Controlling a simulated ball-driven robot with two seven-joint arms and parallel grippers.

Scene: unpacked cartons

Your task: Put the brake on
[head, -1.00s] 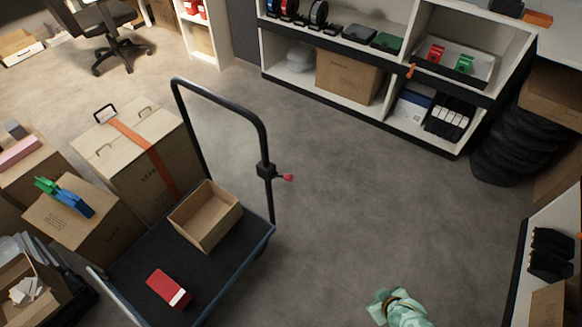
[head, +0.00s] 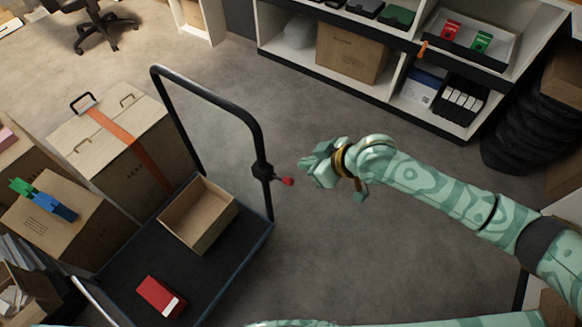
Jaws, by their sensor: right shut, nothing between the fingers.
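The brake lever with its red knob (head: 288,181) sticks out to the right from a black clamp on the upright of the cart's black handle (head: 258,140). My right gripper (head: 307,172), patterned in pale green, is shut and empty, just right of the red knob. A small gap seems to show between its fingertips and the knob. Its arm comes in from the right. My left gripper does not show; only a strip of green arm runs along the bottom edge.
The cart's dark deck (head: 225,262) carries an open cardboard tray (head: 185,232) and a red box (head: 160,297). A strapped carton (head: 120,150) and other cartons stand at the left. White shelving (head: 390,100) is at the back, black tyres (head: 530,135) at the right. The middle floor is clear.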

